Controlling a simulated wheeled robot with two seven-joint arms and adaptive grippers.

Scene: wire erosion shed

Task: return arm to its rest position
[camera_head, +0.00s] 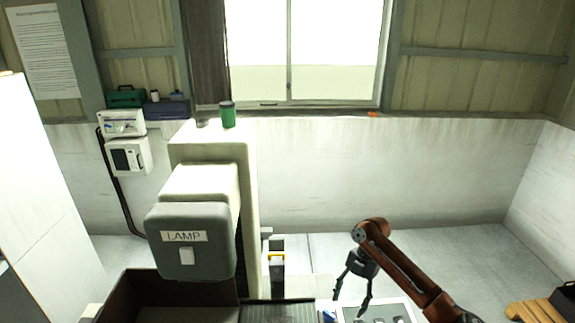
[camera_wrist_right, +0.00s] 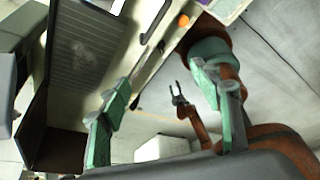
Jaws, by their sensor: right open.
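My right arm (camera_head: 405,272), brown-orange, comes in from the lower right in the head view. Its right gripper (camera_head: 351,303) points down with its dark fingers apart, over a pale tray with dark items at the lower edge. In the right wrist view the green-tinted fingers of the right gripper (camera_wrist_right: 163,76) are spread, with nothing held between them. A small dark gripper on an orange arm, apparently my left gripper (camera_wrist_right: 178,95), also shows in the wrist view. The left arm does not show in the head view.
A machine head marked LAMP (camera_head: 190,245) stands left of my right gripper, above a dark open tank (camera_head: 125,298). A green can (camera_head: 227,115) stands on the machine column. A wooden pallet (camera_head: 530,311) lies at lower right. The floor along the back wall is clear.

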